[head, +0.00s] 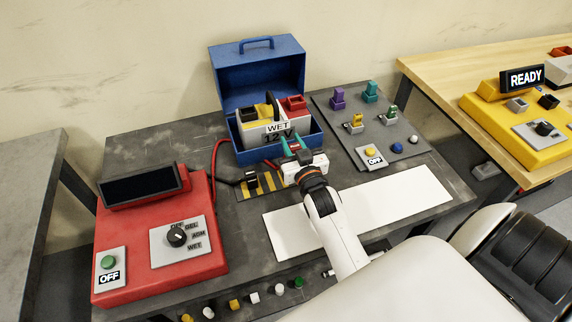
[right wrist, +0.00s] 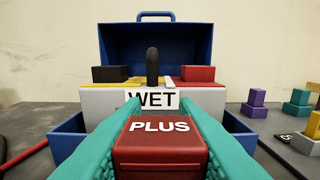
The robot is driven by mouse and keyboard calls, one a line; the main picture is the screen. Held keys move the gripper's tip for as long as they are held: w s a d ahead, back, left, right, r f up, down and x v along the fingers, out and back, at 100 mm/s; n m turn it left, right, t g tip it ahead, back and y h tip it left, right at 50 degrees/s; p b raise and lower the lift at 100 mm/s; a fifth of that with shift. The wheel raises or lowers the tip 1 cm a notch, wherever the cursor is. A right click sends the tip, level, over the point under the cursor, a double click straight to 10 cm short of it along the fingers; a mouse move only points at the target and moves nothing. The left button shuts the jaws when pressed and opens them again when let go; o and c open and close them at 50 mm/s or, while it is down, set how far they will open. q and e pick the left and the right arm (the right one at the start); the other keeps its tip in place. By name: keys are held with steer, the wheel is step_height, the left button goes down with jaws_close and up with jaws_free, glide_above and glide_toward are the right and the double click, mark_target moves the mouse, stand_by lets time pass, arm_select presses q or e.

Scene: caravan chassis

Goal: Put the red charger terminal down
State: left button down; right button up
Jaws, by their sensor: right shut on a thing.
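The red charger terminal (right wrist: 160,145), marked PLUS, sits between the teal fingers of my right gripper (right wrist: 163,112) in the right wrist view. My right gripper is shut on it. In the head view the right gripper (head: 296,146) is just in front of the blue battery box (head: 257,75), whose lid is open. The battery (head: 253,138), labelled WET and 12 V, stands in the box with a black block (head: 249,114) on its left and a red block (head: 296,103) on its right. The underside of the terminal is hidden. My left gripper is not in view.
A black clamp (head: 251,179) is at the yellow-and-black striped pad (head: 269,183), left of my right gripper. The red charger (head: 135,240) stands at left. A grey board (head: 340,131) with coloured blocks lies at right. A white strip (head: 405,196) in front is bare.

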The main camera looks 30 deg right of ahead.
steer(key=shift+f, duration=0.95)
step_height(320, 180, down, 4)
steer(key=shift+r, duration=0.2)
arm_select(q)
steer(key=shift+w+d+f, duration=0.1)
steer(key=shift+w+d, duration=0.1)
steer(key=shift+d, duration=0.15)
arm_select(e)
steer(key=shift+f, duration=0.2)
steer(key=o, duration=1)
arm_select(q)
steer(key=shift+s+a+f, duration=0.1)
arm_select(e)
steer(key=shift+r, duration=0.1)
